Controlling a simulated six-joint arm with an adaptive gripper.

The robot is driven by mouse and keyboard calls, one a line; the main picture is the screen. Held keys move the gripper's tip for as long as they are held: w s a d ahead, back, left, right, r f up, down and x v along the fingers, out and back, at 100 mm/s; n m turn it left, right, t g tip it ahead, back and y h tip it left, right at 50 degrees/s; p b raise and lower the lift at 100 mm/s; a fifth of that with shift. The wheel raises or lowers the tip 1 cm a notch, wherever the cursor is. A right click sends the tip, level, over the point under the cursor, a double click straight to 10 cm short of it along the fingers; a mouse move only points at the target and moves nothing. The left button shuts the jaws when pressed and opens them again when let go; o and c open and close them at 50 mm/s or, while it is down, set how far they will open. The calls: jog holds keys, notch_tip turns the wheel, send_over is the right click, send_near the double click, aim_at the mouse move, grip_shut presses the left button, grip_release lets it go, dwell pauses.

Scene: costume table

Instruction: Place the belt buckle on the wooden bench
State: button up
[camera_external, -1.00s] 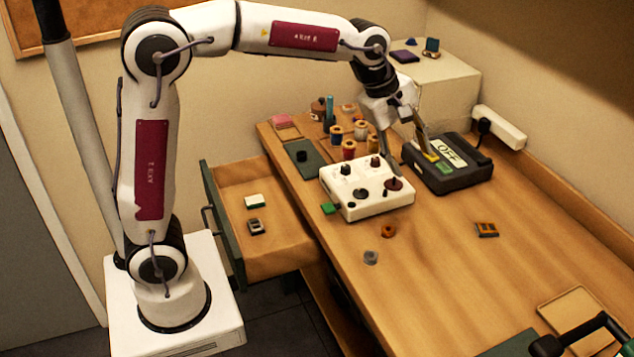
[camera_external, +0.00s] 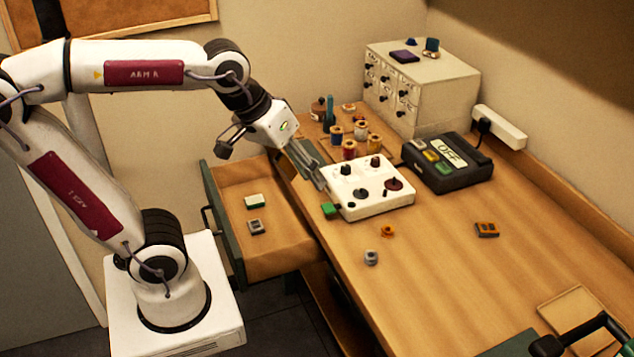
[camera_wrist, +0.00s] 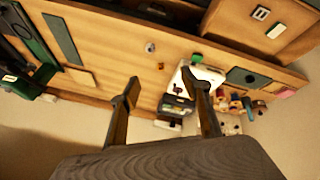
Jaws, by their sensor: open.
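A small grey rectangular frame (camera_external: 256,227), which looks like the belt buckle, lies flat in the open drawer. In the wrist view the same grey frame (camera_wrist: 261,13) is near the top edge. The wooden bench (camera_external: 440,285) fills the right side; its top (camera_wrist: 110,45) also crosses the wrist view. My gripper (camera_external: 308,168) is open and empty, above the bench's left edge beside the white control box, up and right of the frame. Both fingers (camera_wrist: 162,80) show apart with nothing between them.
A white-and-green block (camera_external: 254,201) lies beside the frame in the drawer (camera_external: 285,262). The white control box (camera_external: 365,205), thread spools (camera_external: 349,150) and a dark switch box (camera_external: 462,177) stand on the bench. An orange rectangular piece (camera_external: 487,229) lies there too. The bench middle is mostly clear.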

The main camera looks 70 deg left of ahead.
jog(key=s+f+m, duration=0.4)
jog(key=s+m, duration=0.1)
jog(key=s, duration=0.2)
jog(key=shift+s+a, duration=0.4)
